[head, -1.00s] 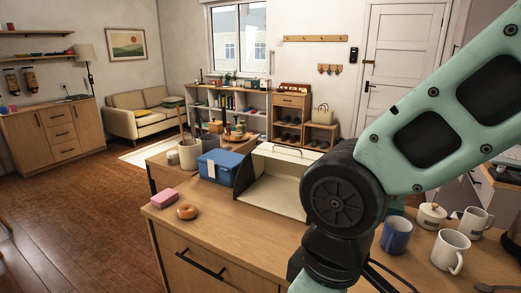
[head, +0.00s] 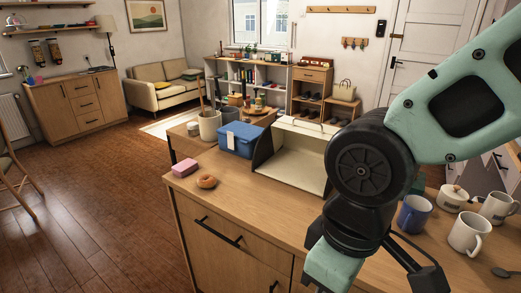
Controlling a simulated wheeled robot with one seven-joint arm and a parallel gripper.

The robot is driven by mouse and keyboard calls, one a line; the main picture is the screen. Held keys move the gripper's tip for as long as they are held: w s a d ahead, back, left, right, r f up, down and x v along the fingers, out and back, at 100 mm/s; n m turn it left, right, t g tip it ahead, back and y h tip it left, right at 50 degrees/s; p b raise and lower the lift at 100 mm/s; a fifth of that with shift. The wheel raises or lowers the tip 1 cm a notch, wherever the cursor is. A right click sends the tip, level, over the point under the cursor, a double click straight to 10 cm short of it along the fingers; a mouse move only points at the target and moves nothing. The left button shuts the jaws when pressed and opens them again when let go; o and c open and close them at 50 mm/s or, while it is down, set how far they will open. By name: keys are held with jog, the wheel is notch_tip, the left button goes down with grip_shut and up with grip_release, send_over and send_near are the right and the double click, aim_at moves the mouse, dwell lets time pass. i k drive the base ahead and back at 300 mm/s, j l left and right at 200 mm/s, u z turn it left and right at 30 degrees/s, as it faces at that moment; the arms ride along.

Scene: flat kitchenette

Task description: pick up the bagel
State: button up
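The bagel (head: 207,181) is a small brown ring. It lies flat near the left front edge of the wooden counter (head: 235,190), just right of a pink block (head: 185,169). My gripper (head: 428,284) shows only in part at the bottom right, beside the teal link of my arm. It is right of the bagel and well apart from it. Its fingertips are not clear, so I cannot tell whether it is open or shut.
A blue box (head: 241,138) and an open bread bin (head: 294,160) stand behind the bagel. A blue mug (head: 413,214), a white mug (head: 468,232), another mug (head: 497,207) and a lidded pot (head: 454,198) stand at the right. The counter in front of the bin is clear.

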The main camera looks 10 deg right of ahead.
aim_at(204, 181)
jog(key=i+j+z, duration=0.1)
jog(key=j, duration=0.7)
jog(key=i+j+z, duration=0.1)
jog(key=j, duration=0.7)
jog(key=i+j, duration=0.15)
jog(key=j, duration=0.65)
jog(key=i+j+z, duration=0.15)
jog(key=j, duration=0.65)
